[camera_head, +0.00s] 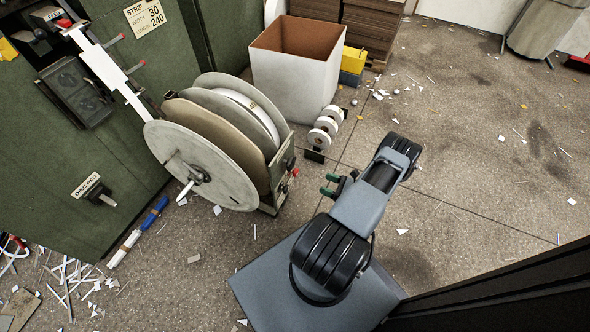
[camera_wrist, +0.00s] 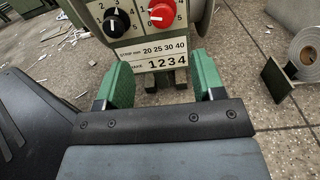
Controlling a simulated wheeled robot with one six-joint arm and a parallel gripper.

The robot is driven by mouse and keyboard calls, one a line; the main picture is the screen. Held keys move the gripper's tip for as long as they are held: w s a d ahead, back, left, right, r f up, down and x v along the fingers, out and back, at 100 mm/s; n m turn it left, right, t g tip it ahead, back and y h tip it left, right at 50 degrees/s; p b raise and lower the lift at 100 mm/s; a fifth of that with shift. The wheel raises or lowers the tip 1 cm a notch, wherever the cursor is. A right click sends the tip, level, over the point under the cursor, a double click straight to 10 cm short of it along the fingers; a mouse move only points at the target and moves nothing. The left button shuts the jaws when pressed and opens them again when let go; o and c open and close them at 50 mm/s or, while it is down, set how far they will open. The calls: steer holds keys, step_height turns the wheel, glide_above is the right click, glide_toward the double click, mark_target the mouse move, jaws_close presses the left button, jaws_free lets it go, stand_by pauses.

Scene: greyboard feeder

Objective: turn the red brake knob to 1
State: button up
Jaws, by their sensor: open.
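The red brake knob (camera_wrist: 161,15) is at the top of the wrist view, on a pale panel (camera_wrist: 148,42) with a number scale around it. A pale mark shows on the knob's left side; I cannot tell exactly which number it points to. In the head view the red knob (camera_head: 294,172) is small, on the right side of the reel stand. My gripper (camera_wrist: 163,75) is open and empty, its two green fingers apart, short of the panel and below the knob in the wrist view. In the head view my gripper (camera_head: 329,184) is just right of the stand.
A black knob (camera_wrist: 116,20) sits left of the red one. Large reel discs (camera_head: 201,165) stand left of my gripper. Small white rolls (camera_head: 323,130) lie behind it, near an open box (camera_head: 296,68). The floor to the right is mostly clear, with scraps.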

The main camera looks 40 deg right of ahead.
mark_target(297, 173)
steer(key=b+x, duration=0.2)
steer(key=x, duration=1.1)
steer(key=shift+w, duration=0.3)
steer(key=c, duration=0.9)
steer(key=shift+f+b, duration=0.15)
steer(key=shift+b, duration=0.35)
steer(key=o, duration=0.9)
